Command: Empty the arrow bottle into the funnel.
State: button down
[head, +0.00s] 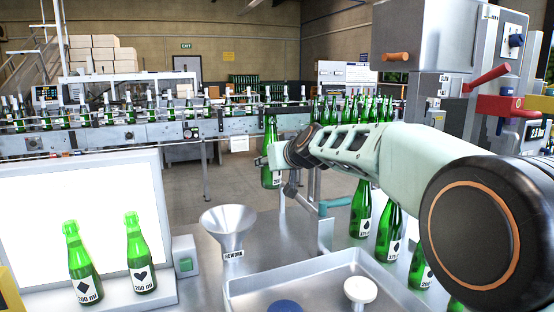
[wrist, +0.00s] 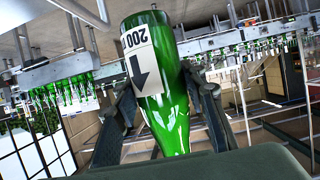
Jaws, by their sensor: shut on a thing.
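The arrow bottle (head: 269,172) is green glass with a foil-free look too small to judge at its mouth. My gripper (head: 275,156) is shut around its body and holds it in the air, about upright in the head view, behind and right of the funnel. In the wrist view the arrow bottle (wrist: 165,90) sits between both fingers of my gripper (wrist: 163,104); its white label shows a black arrow and "200". The metal funnel (head: 228,222) stands with its wide mouth up, marked "REWORK". The bottle is apart from it.
Two green bottles, with a diamond (head: 80,262) and a heart (head: 139,255), stand before a bright panel (head: 60,190) at left. Several larger bottles (head: 362,210) stand at right beneath my arm. A metal tray (head: 245,288) lies in front. A bottle conveyor (head: 120,137) runs behind.

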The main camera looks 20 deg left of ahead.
jog(key=shift+w+r, duration=0.2)
jog(key=shift+s+r+n+t+p, duration=0.15)
jog(key=shift+n+t+p, duration=0.15)
jog(key=shift+p, duration=0.35)
jog(key=shift+n+t+h+p, duration=0.85)
jog(key=shift+n+p, duration=0.85)
jog(key=shift+p, duration=1.95)
jog(key=shift+n+p, duration=0.3)
jog(key=shift+p, duration=0.35)
